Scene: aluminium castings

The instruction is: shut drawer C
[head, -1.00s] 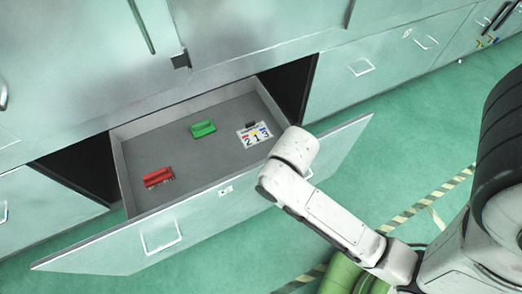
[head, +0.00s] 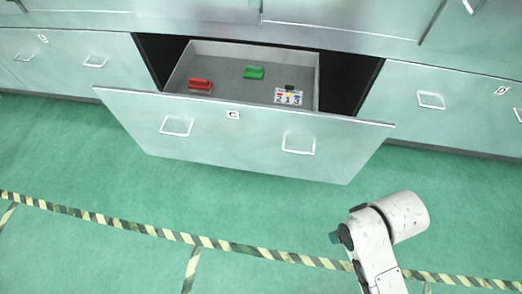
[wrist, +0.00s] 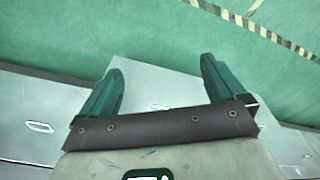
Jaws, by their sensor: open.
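Drawer C (head: 240,140) stands pulled out from the cabinet row in the head view, with its inside open to view. Its pale green front has a label with the letter C (head: 233,115) and two handles, a left one (head: 177,126) and a right one (head: 299,143). My gripper (head: 335,238) is low at the right, in front of the drawer and apart from it; its fingers are mostly hidden behind my wrist there. In the wrist view, my gripper (wrist: 160,85) has its two teal fingers spread with nothing held, and a pale panel shows beyond them.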

